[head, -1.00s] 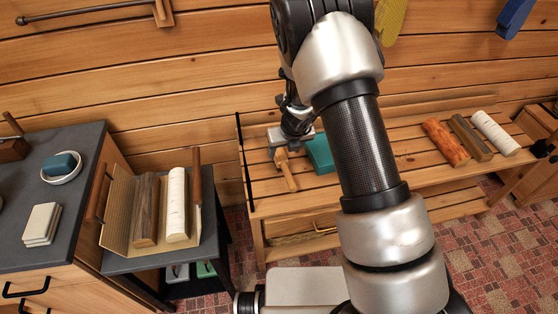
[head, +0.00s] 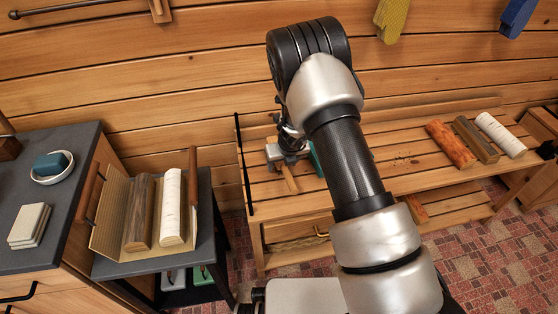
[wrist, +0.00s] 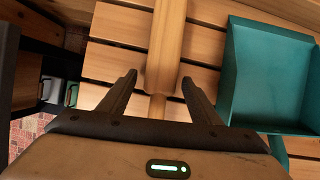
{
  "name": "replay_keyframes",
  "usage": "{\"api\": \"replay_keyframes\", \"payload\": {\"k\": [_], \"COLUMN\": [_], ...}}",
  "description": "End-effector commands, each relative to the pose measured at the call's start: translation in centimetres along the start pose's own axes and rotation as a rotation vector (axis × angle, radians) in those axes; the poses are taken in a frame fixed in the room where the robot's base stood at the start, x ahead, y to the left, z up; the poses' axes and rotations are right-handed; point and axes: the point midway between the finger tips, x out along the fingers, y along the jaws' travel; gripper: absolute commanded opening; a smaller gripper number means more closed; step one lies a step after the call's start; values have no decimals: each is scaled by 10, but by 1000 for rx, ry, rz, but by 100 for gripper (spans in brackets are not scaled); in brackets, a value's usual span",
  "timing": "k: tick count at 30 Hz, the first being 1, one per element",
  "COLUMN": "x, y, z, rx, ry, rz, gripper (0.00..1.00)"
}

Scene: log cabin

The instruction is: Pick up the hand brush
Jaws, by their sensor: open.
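The hand brush (head: 290,180) lies on the slatted wooden bench; in the head view only its light wooden handle shows below my gripper (head: 287,156). In the wrist view the wooden brush (wrist: 164,50) runs up the middle of the picture. My gripper (wrist: 159,80) is open there, with one finger on each side of the brush and a narrow gap visible on both sides. The bristles are not visible.
A teal dustpan (wrist: 272,75) lies close to the right of the brush. Three logs (head: 450,144) lie at the bench's right end. A dark-topped cabinet (head: 90,160) and a small stand with a log carrier (head: 108,225) are at left.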

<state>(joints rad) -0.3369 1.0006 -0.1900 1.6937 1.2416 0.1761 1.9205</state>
Motion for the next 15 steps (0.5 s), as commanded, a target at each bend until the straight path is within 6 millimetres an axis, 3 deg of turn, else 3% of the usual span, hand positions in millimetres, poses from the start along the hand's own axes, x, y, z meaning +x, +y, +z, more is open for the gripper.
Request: {"api": "replay_keyframes", "payload": {"k": [2,11,15], "x": [-1,-1,-1], "y": [0,0,0], "z": [0,0,1], "rx": [0,-1,-1], "ry": [0,0,-1], "rz": [0,0,0], "gripper": [58,8,8]}}
